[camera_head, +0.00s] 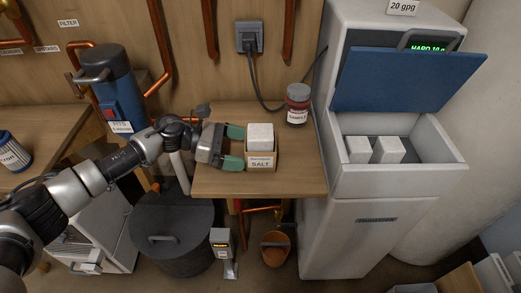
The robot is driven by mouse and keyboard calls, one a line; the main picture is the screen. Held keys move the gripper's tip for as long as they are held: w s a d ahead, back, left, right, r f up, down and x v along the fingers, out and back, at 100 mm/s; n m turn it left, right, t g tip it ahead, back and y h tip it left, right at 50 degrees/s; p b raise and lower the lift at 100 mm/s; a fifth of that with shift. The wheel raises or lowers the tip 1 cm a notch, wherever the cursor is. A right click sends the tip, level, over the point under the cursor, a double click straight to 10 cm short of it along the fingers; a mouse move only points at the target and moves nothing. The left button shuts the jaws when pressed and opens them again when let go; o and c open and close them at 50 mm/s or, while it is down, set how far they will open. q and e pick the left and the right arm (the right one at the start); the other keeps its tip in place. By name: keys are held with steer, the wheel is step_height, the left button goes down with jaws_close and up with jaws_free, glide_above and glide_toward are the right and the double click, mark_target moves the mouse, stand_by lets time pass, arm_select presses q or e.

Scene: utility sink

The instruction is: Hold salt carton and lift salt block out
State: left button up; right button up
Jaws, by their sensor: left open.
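The salt carton (261,163) is a small tan open box labelled SALT on the wooden shelf. A white salt block (260,138) stands upright in it, its upper part above the rim. My left gripper (236,147) comes in from the left, its two green-tipped fingers spread, just left of the carton. Whether a fingertip touches the carton I cannot tell. My right gripper is not in view.
A sample jar (297,104) stands behind the carton. A softener cabinet (395,165) with a raised blue lid (405,80) holds two white blocks (388,149) at right. A blue filter housing (113,95) stands at left. The front shelf (285,185) is clear.

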mark_target(256, 151)
arm_select(q)
steer(key=b+x, duration=0.1)
steer(key=x, duration=0.3)
steer(key=shift+d+f+b, duration=0.1)
steer(key=shift+b, duration=0.3)
steer(key=shift+d, duration=0.35)
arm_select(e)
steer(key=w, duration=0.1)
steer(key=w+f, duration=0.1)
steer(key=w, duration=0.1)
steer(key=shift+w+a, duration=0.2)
